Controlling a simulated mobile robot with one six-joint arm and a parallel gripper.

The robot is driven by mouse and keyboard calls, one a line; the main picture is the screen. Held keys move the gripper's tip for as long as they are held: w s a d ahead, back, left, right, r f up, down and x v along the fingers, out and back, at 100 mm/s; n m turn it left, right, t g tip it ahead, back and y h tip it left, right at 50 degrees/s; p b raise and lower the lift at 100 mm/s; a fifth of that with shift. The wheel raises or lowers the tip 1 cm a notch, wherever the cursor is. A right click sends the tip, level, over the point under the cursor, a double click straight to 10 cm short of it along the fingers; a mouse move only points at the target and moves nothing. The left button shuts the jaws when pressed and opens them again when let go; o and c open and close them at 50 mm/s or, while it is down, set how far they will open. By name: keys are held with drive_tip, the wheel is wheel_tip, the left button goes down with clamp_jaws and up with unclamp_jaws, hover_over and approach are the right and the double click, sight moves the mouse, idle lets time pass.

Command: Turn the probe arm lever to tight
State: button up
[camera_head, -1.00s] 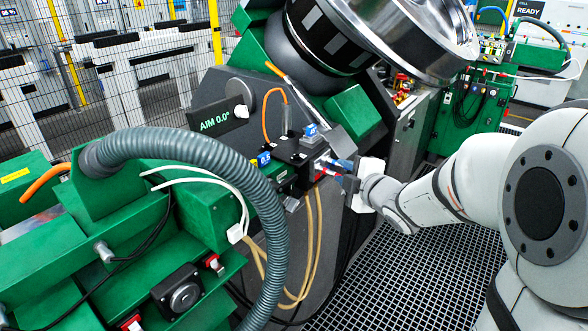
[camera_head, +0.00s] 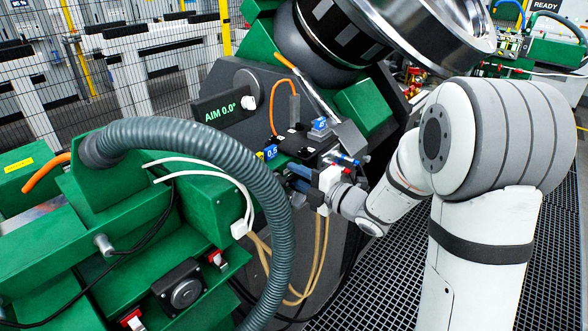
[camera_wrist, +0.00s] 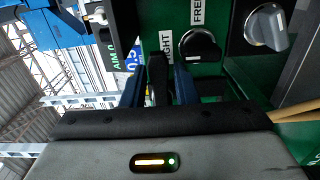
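A dark lever-like bar (camera_wrist: 160,72) stands between my fingers in the wrist view, next to the partly covered TIGHT label (camera_wrist: 164,42). I take it for the probe arm lever. A FREE label (camera_wrist: 197,12) sits above a black round knob (camera_wrist: 199,46) to its right. My gripper (camera_wrist: 160,84) has its two blue fingers apart, one on each side of the bar, with narrow gaps seeming to show. In the head view my gripper (camera_head: 298,178) is at the black probe block (camera_head: 298,145), below its top; the lever is hidden there.
The AIM 0.0° display (camera_head: 221,112) and steel wheel (camera_head: 430,25) are above.

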drive_tip(key=shift+w+a, duration=0.15)
clamp_jaws()
idle(0.4)
